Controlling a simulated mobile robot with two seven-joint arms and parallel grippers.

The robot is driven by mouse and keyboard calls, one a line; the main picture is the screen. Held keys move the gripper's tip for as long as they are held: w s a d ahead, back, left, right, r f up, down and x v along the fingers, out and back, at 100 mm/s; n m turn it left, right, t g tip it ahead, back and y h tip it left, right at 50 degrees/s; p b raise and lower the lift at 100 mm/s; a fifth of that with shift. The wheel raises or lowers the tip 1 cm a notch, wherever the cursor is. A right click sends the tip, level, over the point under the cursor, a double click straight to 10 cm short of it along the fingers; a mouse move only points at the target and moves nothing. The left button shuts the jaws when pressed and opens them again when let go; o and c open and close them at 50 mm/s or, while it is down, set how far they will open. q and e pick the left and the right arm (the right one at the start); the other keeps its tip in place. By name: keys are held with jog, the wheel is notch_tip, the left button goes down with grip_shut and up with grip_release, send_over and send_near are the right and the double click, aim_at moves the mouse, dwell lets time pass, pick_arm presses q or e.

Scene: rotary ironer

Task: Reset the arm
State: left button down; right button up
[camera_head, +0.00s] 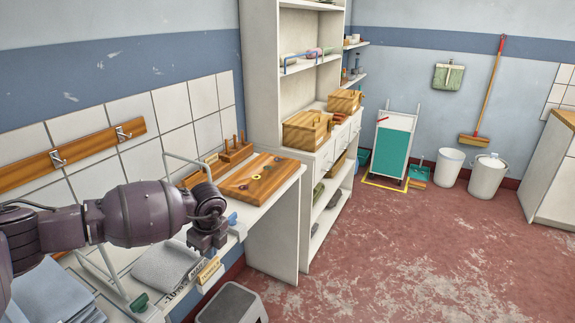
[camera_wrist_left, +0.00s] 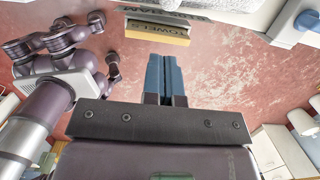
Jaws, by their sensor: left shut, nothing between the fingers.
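My left arm (camera_head: 130,215) reaches in from the left in the head view, over the ironer's worktop. Its gripper (camera_head: 206,240) hangs at the front edge of the worktop, beside a yellow labelled block (camera_head: 208,270). In the left wrist view the two blue-grey fingers of the gripper (camera_wrist_left: 165,75) lie together with nothing between them. My right gripper cannot be made out in either view.
Grey folded cloth (camera_head: 165,265) lies on the worktop near the arm. A wooden board (camera_head: 260,177) lies farther along. A grey step stool (camera_head: 232,303) stands below on the floor. A white shelf unit (camera_head: 262,70) stands behind. The red floor at right is open.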

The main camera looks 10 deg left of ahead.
pick_arm(q)
jog(key=d+r+m+t+h, duration=0.35)
jog(key=d+r+h, duration=0.5)
jog(key=d, duration=0.35)
jog(key=d+r+m+t+h, duration=0.3)
jog(key=d+r+t+h, duration=0.3)
jog(key=d+h, duration=0.5)
jog(key=s+a+f+n+t+y, duration=0.3)
jog(key=a+f+n+y, duration=0.35)
jog(key=n, duration=0.35)
jog(key=s+a+f+n+t+y, duration=0.3)
jog(key=a+f+n+y, duration=0.3)
jog(key=n, duration=0.4)
jog(key=s+a+f+n+g+y, duration=0.2)
jog(key=s+a+f+n, duration=0.1)
jog(key=s+f, duration=0.5)
jog(key=s+a+f+n+g+y, duration=0.2)
jog(key=s+f, duration=0.6)
jog(key=s, duration=0.4)
jog(key=shift+s+a+n+y, duration=0.3)
jog(key=shift+a+n+y, duration=0.3)
jog(key=shift+a+n, duration=0.3)
